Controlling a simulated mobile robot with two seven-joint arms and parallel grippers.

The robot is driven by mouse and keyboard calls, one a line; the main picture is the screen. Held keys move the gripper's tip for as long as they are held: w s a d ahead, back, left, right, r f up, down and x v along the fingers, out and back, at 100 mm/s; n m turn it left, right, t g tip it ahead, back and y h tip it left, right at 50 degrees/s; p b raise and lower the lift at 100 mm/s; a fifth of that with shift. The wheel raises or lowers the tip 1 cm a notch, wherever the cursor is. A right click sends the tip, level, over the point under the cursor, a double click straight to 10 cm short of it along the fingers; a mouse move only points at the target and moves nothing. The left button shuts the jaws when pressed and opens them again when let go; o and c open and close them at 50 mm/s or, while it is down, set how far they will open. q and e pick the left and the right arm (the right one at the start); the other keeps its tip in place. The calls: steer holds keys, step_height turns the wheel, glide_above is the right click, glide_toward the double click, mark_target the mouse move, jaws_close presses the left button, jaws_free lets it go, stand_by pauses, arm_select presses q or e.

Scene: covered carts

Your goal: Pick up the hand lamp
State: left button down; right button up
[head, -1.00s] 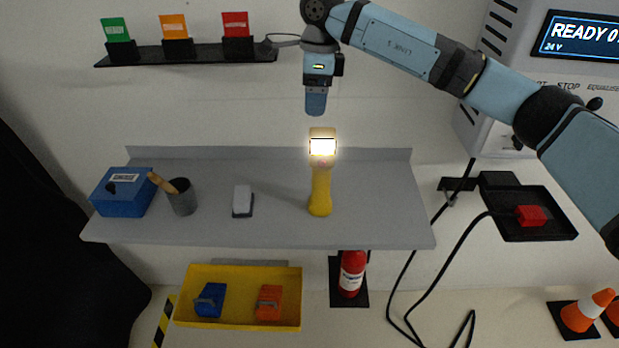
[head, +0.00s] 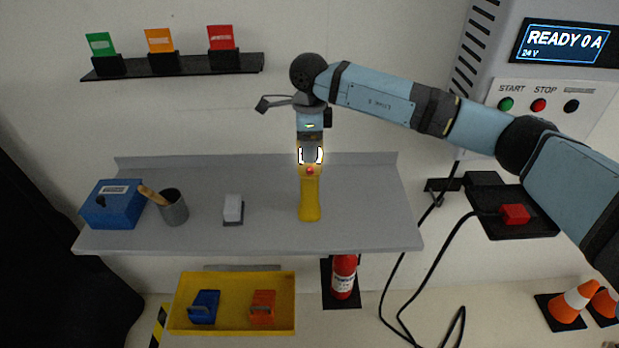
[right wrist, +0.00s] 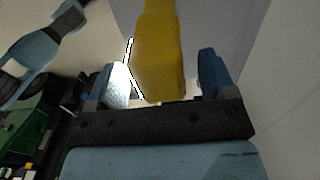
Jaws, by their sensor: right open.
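The yellow hand lamp (head: 309,200) stands upright on the grey shelf, its lit head at the top and a red button below it. My right gripper (head: 311,157) is at the lamp's head from above and covers part of it in the head view. In the right wrist view the yellow lamp (right wrist: 158,60) is between the two open fingers of the right gripper (right wrist: 162,82), with a gap to the right finger. Whether the left finger touches it I cannot tell. My left gripper is not in view.
The grey shelf (head: 365,225) also holds a blue box (head: 112,212), a grey cup (head: 174,212) with a wooden-handled tool, and a white-topped block (head: 233,208). A yellow tray (head: 232,325) and a fire extinguisher (head: 344,277) are below. A control cabinet (head: 490,75) is at the right.

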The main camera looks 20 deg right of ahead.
mark_target(310, 181)
step_height(310, 181, down, 3)
steer(key=shift+d+r, duration=0.1)
steer(key=shift+r, duration=0.05)
jaws_close()
steer(key=shift+r, duration=0.1)
steer(key=shift+r, duration=0.1)
